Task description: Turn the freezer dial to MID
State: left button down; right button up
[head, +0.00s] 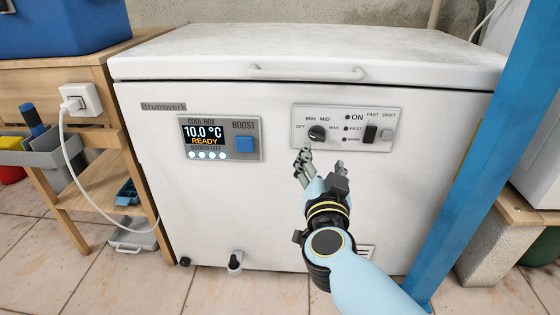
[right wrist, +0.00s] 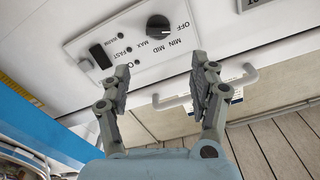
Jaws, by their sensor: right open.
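The freezer dial (head: 317,133) is a round black knob on the white control panel (head: 300,112) of the white chest freezer (head: 220,215). OFF, MIN, MID and MAX are printed around it. In the right wrist view the dial (right wrist: 157,26) carries a light mark that seems to point towards OFF; the exact setting is hard to read. My right gripper (head: 303,160) is open and empty, just below the dial in the head view and apart from it. In the right wrist view its fingers (right wrist: 158,76) stand wide apart. My left gripper is out of view.
A black slider (head: 370,133) and small indicators share the panel. A display (head: 206,138) reads 10.0 °C READY, beside a blue BOOST button (head: 244,144). The lid handle (head: 307,73) juts out above. A blue post (head: 490,145) stands close on the right; a wooden shelf (head: 105,180) stands left.

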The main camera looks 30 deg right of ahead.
aim_at(319, 137)
jog(key=x, duration=0.3)
jog(key=b+x, duration=0.1)
jog(key=x, duration=0.3)
jog(key=f+b+x, duration=0.1)
jog(key=x, duration=0.2)
jog(key=shift+w+d, duration=0.15)
jog(key=shift+w, duration=0.15)
jog(key=shift+w+d+r, duration=0.15)
jog(key=shift+w, duration=0.1)
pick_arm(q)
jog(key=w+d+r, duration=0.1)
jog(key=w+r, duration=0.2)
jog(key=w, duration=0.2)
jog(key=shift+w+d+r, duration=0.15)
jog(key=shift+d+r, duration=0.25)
pick_arm(e)
jog(key=c, duration=1.2)
jog(key=shift+o, duration=0.2)
jog(key=shift+r, duration=0.1)
